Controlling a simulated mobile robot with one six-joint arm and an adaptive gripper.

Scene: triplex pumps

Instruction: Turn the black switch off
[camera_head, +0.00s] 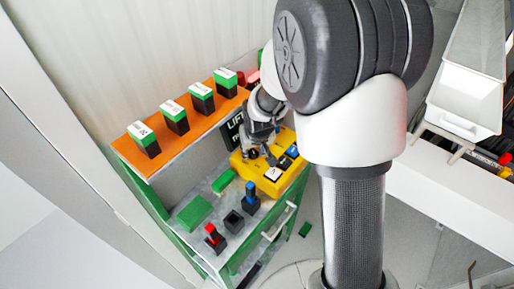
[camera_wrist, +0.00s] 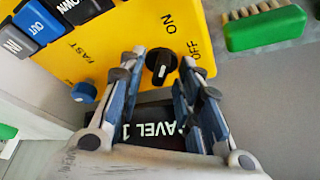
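The yellow control box (camera_head: 268,184) stands on the workbench; its yellow face (camera_wrist: 110,45) fills the upper wrist view. The black switch (camera_wrist: 160,66) is a round knob with a raised grip and a white mark, near the ON and OFF lettering. Its grip runs roughly in line with ON; its exact setting is hard to tell. My gripper (camera_wrist: 163,60) is open, one finger on each side of the switch, with visible gaps. In the head view my gripper (camera_head: 258,152) is over the box's far left part and largely hides the switch.
A blue knob (camera_wrist: 84,92) sits beside the left finger, near FAST. Blue and grey buttons (camera_wrist: 38,22) lie farther left. A green brush (camera_wrist: 265,28) lies right of the box. A black sign (camera_wrist: 160,128) is below. Several green-and-black boxes (camera_head: 173,117) stand on the orange shelf (camera_head: 190,140).

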